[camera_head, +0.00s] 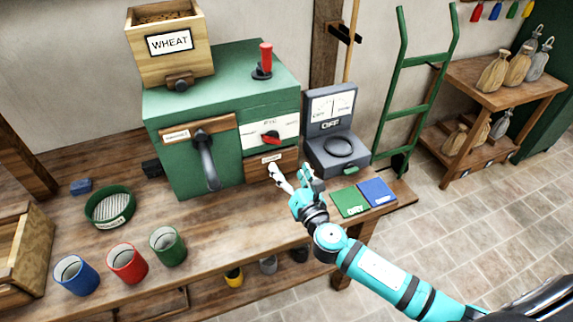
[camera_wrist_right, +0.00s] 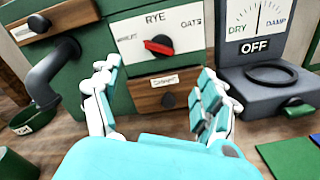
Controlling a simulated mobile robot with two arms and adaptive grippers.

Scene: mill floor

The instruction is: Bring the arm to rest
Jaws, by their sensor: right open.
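My right arm reaches in from the lower right of the head view, and my right gripper (camera_head: 293,183) is held over the bench near the front of the green mill (camera_head: 222,85). The gripper is open and empty. In the right wrist view its two fingers (camera_wrist_right: 160,105) stand apart, with the small wooden drawer (camera_wrist_right: 163,90) and its dark knob showing beyond the gap. My left gripper is not in view.
A grey moisture meter (camera_head: 336,135) reading OFF stands just right of the gripper, with green (camera_head: 350,202) and blue (camera_head: 377,192) cards in front. Blue (camera_head: 77,276), red (camera_head: 127,264) and green (camera_head: 168,246) cups and a sieve (camera_head: 110,206) stand at left. Open floor lies at right.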

